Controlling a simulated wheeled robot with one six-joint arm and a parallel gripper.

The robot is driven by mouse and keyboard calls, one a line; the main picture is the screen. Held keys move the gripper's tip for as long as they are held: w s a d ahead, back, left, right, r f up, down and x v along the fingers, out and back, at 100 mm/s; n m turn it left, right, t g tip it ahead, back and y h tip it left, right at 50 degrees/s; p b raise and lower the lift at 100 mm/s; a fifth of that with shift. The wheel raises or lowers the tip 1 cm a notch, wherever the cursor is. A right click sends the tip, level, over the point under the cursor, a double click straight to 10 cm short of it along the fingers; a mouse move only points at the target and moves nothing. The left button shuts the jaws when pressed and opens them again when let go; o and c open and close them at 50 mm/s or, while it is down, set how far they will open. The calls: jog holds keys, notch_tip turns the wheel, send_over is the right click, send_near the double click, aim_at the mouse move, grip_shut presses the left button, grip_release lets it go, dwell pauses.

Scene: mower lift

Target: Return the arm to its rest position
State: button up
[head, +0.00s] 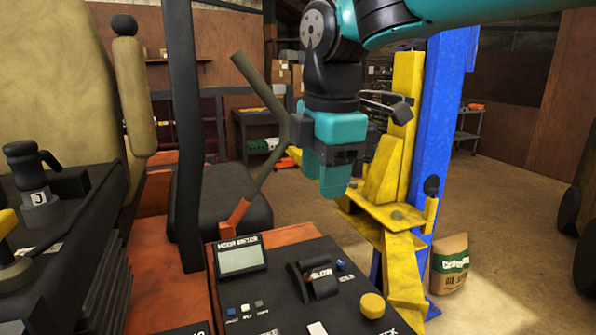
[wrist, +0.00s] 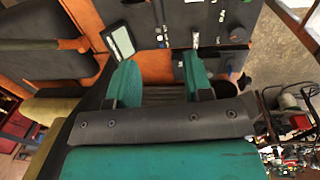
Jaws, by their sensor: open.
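My arm (head: 440,18) is teal and black and reaches in from the upper right in the head view. My gripper (head: 330,185) points down, above and behind the black control panel (head: 280,285). In the wrist view its two teal fingers (wrist: 160,80) stand well apart with nothing between them. The gap shows the orange and dark surface of the machine below. The fingertips are apart from the panel, and their exact height above it is hard to tell.
A bent lever (head: 262,150) rises left of my gripper beside a black post (head: 185,130). A blue lift column (head: 447,130) with a yellow carriage (head: 395,180) stands close to the right. A yellow knob (head: 372,305) sits on the panel. A sack (head: 449,264) stands on open floor.

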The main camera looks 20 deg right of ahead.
jog(key=s+a+f+m+g+y+b, duration=0.1)
jog(key=s+a+f+m+y, duration=0.3)
jog(key=s+f+m, duration=0.7)
jog(key=s+f+b, duration=0.1)
jog(key=s+f, duration=0.1)
jog(key=s, duration=0.1)
jog(key=shift+s+a, duration=0.35)
jog(key=shift+a, duration=0.05)
dwell(0.5)
